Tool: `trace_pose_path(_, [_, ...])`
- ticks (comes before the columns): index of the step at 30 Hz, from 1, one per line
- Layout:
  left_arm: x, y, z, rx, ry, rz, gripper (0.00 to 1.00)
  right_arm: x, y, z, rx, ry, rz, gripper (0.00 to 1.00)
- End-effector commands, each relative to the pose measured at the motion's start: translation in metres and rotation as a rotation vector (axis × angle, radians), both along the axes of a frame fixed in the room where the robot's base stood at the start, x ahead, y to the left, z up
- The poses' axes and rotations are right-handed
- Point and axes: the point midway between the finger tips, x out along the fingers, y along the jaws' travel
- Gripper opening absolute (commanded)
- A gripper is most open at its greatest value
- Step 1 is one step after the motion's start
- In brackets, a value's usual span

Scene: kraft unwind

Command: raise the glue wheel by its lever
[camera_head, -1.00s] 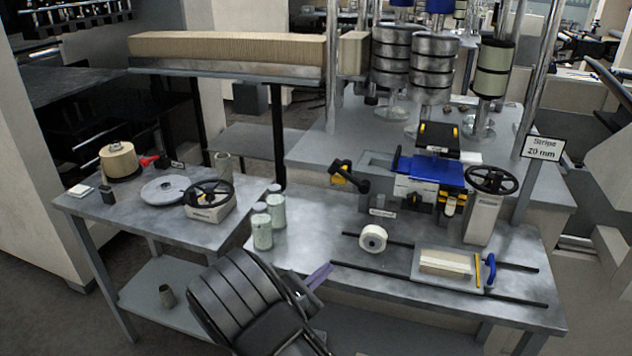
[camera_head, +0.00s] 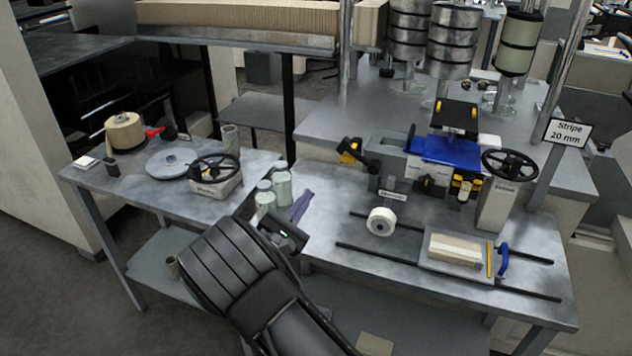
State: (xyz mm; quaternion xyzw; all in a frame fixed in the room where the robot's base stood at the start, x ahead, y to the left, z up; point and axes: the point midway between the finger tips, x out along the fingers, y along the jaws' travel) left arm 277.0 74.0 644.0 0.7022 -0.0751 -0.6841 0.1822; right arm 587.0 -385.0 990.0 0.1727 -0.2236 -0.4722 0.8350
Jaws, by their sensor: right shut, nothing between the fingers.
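My right gripper (camera_head: 301,206), with purple fingers, reaches in from the bottom over the front left edge of the grey machine table. It is shut and empty, beside the pale green jars and left of the machine. A black lever-like arm (camera_head: 358,158) with a yellow part stands at the left of the blue-topped machine unit (camera_head: 446,150), up and to the right of my gripper and apart from it. I cannot make out the glue wheel for certain; it may be hidden in the unit. My left gripper is not in view.
Pale green jars (camera_head: 283,186) stand close to my gripper. A white roll (camera_head: 381,221) and a tray (camera_head: 461,269) with a pale block lie on the machine table, near two black rails. Handwheels stand at right (camera_head: 509,165) and on the left table (camera_head: 214,168).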

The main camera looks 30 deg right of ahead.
Motion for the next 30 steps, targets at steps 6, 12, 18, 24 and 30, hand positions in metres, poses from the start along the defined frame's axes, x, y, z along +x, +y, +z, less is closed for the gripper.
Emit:
trace_pose_path(6, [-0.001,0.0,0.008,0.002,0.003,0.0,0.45,0.012,-0.024,0.008,0.0,0.0,-0.002,0.0])
trace_pose_path(12, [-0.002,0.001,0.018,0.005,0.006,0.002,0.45,0.029,-0.059,0.017,-0.001,-0.001,-0.004,0.0])
trace_pose_path(18, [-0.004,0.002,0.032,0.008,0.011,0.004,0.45,0.039,-0.086,0.034,0.0,0.0,-0.001,0.0])
trace_pose_path(24, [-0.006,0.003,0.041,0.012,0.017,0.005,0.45,0.029,-0.092,0.052,0.001,0.0,-0.001,0.0])
trace_pose_path(30, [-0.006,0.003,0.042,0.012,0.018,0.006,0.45,0.026,-0.093,0.055,0.001,0.001,0.0,0.0])
